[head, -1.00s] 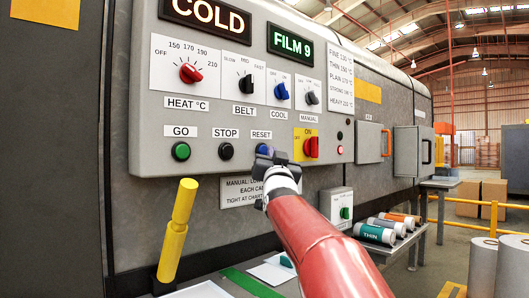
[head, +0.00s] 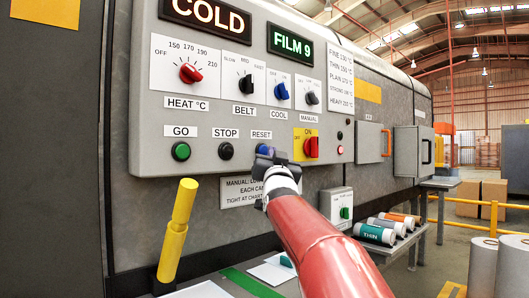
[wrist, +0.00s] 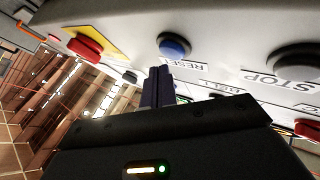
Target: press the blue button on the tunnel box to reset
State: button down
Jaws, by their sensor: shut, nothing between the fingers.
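The blue RESET button (head: 264,149) sits on the grey control panel of the tunnel box (head: 300,178), between the black STOP button and the red switch. In the head view my gripper (head: 268,158) partly covers it. In the wrist view the blue button (wrist: 174,45) is in full sight, just beyond the tips of my shut, empty gripper (wrist: 158,70). The fingertips are close to the button's lower edge; I cannot tell whether they touch it.
The black STOP button (head: 226,151) and green GO button (head: 181,151) are to the left. The red switch (head: 311,147) on a yellow plate is close on the right. A yellow post (head: 178,230) stands in front. Film rolls (head: 375,233) lie at the lower right.

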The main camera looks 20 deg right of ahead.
jog(key=shift+w, duration=0.1)
jog(key=shift+w+a, duration=0.1)
jog(key=shift+w, duration=0.2)
jog(key=shift+w+a+p, duration=0.2)
jog(key=shift+w+p, duration=0.2)
jog(key=shift+p, duration=0.05)
dwell(0.6)
jog(key=shift+s+d+b, duration=0.1)
jog(key=shift+s+b, duration=0.05)
jog(key=shift+b, duration=0.15)
jog(key=shift+s+d+b, duration=0.2)
jog(key=shift+s+b, duration=0.45)
jog(key=s+b, duration=0.1)
jog(key=s+d+b, duration=0.1)
jog(key=s+b, duration=0.2)
jog(key=b, duration=0.1)
jog(key=shift+s+d, duration=0.35)
jog(key=shift+s, duration=0.05)
